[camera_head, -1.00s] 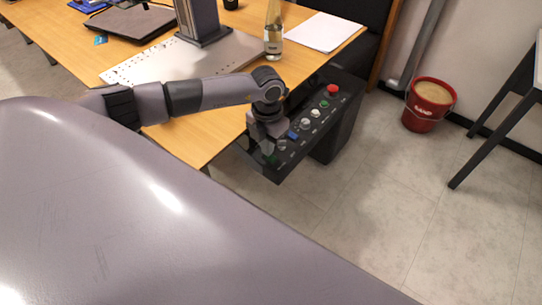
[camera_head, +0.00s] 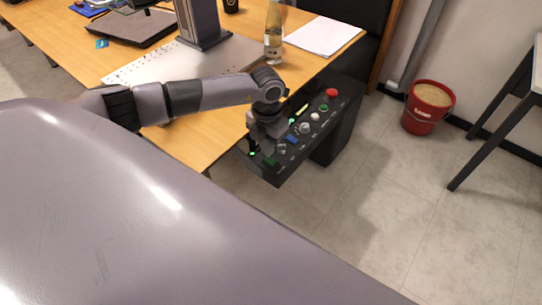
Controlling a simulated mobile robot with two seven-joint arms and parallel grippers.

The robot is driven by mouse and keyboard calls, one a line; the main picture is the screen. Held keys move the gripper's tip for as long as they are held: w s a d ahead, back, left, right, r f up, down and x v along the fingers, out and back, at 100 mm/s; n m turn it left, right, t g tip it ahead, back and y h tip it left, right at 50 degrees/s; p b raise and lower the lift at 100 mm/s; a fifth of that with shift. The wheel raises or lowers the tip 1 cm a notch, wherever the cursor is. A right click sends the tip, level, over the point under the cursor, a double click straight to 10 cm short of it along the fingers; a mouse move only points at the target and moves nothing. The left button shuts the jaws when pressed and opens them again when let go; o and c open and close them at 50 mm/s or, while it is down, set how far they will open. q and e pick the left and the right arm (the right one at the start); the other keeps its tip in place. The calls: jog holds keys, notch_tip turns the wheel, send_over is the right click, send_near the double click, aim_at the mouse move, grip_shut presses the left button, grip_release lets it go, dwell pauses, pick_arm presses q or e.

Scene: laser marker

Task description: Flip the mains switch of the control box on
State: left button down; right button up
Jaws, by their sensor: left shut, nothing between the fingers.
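The black control box (camera_head: 322,134) stands at the right edge of the wooden table, its sloped panel facing up. The panel carries a red button (camera_head: 332,93), a green button (camera_head: 324,107), pale knobs and a blue part (camera_head: 292,138). A dark green switch-like part (camera_head: 270,161) sits at the near end, with a small bright green light (camera_head: 252,154) beside it. My left gripper (camera_head: 257,147) is shut and empty, pointing down over this near end and hiding part of it. Whether it touches the panel cannot be told. My right gripper is out of view.
The table (camera_head: 190,145) holds a metal plate (camera_head: 150,68) with a grey column (camera_head: 203,25), a glass bottle (camera_head: 273,35) and white paper (camera_head: 322,36). A red bucket (camera_head: 427,108) stands on the floor at right. The floor right of the box is clear.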

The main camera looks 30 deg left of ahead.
pick_arm(q)
notch_tip(320, 180, up, 5)
jog(key=p, duration=0.3)
jog(key=shift+f, duration=0.1)
dwell(0.4)
